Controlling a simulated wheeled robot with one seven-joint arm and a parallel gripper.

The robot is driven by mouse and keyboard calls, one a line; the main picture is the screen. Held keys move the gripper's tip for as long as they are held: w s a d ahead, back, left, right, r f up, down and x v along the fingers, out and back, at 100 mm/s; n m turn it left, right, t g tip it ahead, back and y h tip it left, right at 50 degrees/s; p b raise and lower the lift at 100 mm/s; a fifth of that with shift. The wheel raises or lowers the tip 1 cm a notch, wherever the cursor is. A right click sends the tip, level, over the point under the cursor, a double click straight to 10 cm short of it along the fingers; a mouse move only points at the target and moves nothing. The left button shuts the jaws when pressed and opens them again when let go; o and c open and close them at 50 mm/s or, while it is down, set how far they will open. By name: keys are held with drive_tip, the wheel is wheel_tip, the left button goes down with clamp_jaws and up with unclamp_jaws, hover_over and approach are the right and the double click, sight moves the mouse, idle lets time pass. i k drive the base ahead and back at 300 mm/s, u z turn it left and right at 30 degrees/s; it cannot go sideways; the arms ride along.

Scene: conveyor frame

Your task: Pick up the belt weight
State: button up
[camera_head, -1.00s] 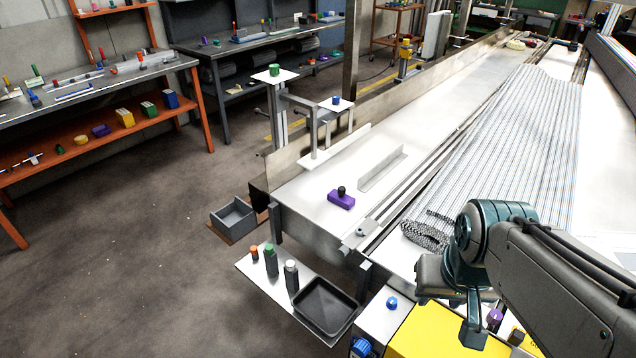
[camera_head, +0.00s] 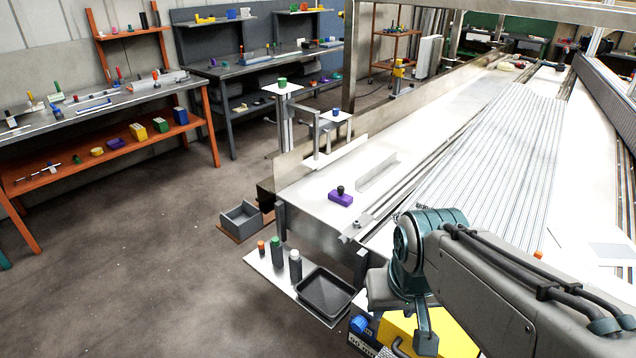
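A purple block with a black knob on top (camera_head: 340,197), which I take to be the belt weight, sits upright on the white conveyor bed (camera_head: 318,208) near its near-left end. It stands apart from the grey angle bar behind it. My gripper (camera_head: 425,340) hangs low at the end of my arm, in front of and to the right of the block, well away from it. One teal finger shows over the yellow box; the other is not clearly visible, so I cannot see its opening.
A side shelf (camera_head: 268,276) holds small bottles and a black tray (camera_head: 325,292). A grey bin (camera_head: 241,217) stands on the left. A post stand (camera_head: 283,88) and a low side wall border the conveyor. The ribbed belt (camera_head: 490,160) lies right. Open floor is at left.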

sight(338, 195)
drive_tip(key=i, duration=0.45)
drive_tip(key=u, duration=1.7)
drive_tip(key=i, duration=2.8)
drive_tip(key=z, duration=3.95)
